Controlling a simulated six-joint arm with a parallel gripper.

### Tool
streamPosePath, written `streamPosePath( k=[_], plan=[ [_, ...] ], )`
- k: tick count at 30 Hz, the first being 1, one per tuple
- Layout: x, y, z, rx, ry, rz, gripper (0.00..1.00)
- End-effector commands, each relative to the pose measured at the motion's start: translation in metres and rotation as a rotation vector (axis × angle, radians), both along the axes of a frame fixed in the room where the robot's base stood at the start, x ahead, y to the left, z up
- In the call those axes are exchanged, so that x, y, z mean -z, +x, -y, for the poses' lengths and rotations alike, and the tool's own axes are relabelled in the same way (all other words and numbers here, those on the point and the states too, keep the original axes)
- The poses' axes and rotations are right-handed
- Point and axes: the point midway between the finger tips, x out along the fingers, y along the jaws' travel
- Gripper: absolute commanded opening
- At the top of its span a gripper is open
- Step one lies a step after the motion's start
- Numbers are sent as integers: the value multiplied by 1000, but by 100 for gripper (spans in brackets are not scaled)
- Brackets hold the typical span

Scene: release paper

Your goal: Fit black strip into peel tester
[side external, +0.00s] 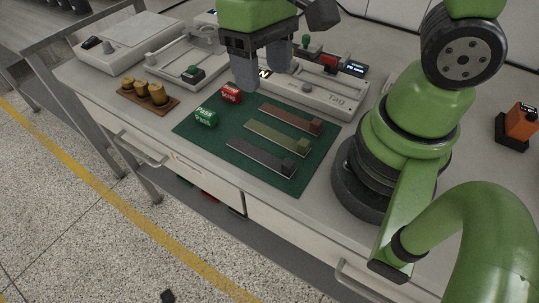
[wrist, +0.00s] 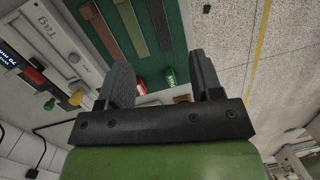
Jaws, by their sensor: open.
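The black strip (side external: 262,157) lies flat on the green mat, nearest the front edge, with a dark block at its right end. In the wrist view, the black strip (wrist: 158,25) is at the top, beside the other strips. A long pale device (side external: 322,96) with a red part and small lit display stands behind the mat; it looks like the peel tester. It also shows at the left of the wrist view (wrist: 62,42). My gripper (side external: 263,79) is open and empty, above the back of the mat and in front of part of the device. Its fingers (wrist: 160,65) are apart.
Olive (side external: 278,135) and red-brown (side external: 290,119) strips lie on the mat (side external: 195,131) behind the black one. A green PASS block (side external: 205,118) and red block (side external: 231,94) stand at its left. Brass weights (side external: 157,93) and another fixture (side external: 190,68) are farther left.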

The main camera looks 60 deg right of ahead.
Motion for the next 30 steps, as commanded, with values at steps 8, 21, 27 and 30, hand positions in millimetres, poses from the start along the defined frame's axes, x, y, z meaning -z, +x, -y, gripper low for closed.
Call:
streamPosePath(
  k=[8,21,27,30],
  plan=[
    [67,-9,-8,-97,-54,-232,60],
    [117,-29,-9,-110,-62,-267,60],
    [134,-36,-10,-109,-63,-268,60],
    [148,-41,-10,-109,-64,-269,60]
  ],
)
